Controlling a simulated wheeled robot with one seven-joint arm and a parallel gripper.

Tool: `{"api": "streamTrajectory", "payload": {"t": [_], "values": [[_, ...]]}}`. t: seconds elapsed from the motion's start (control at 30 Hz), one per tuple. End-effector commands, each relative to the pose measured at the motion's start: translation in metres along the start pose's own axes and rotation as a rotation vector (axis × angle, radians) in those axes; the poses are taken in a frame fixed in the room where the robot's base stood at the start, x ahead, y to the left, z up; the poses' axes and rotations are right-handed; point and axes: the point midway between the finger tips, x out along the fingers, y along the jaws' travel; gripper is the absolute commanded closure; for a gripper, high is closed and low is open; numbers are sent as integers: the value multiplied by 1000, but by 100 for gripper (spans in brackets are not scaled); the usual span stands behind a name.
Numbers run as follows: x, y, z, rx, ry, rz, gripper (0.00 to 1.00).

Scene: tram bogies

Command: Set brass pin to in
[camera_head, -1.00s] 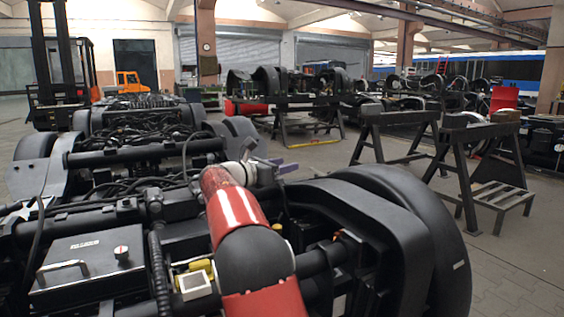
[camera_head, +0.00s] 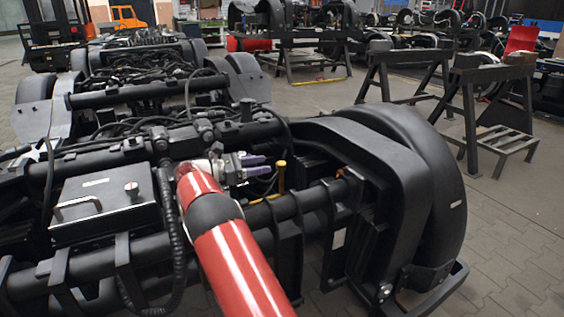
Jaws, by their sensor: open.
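My gripper (camera_head: 268,165) is at the end of my red arm, just left of the pin. Its two purple-grey fingers point right toward the pin and are apart. No object shows between them. I cannot tell whether a fingertip touches the pin. The pin's lower end is hidden among the dark bogie parts.
A black box (camera_head: 103,205) with a metal handle and a knob sits on the bogie at left. Black pipes and hoses surround my arm. Black trestles (camera_head: 490,75) stand on the open paved floor at right. A forklift (camera_head: 55,35) is far left.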

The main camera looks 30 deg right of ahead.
Motion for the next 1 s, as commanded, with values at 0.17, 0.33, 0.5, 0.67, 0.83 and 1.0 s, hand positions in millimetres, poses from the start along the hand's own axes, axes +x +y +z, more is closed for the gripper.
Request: {"api": "streamTrajectory", "payload": {"t": [0.17, 0.33, 0.5, 0.67, 0.83, 1.0], "values": [[1, -4, -11, 1, -9, -27, 50], [27, -5, -11, 2, -8, -28, 50], [54, -5, -10, 0, -8, -27, 50], [68, -5, -10, 1, -8, -25, 50], [72, -5, -10, 2, -8, -23, 50], [72, -5, -10, 1, -8, -23, 51]]}}
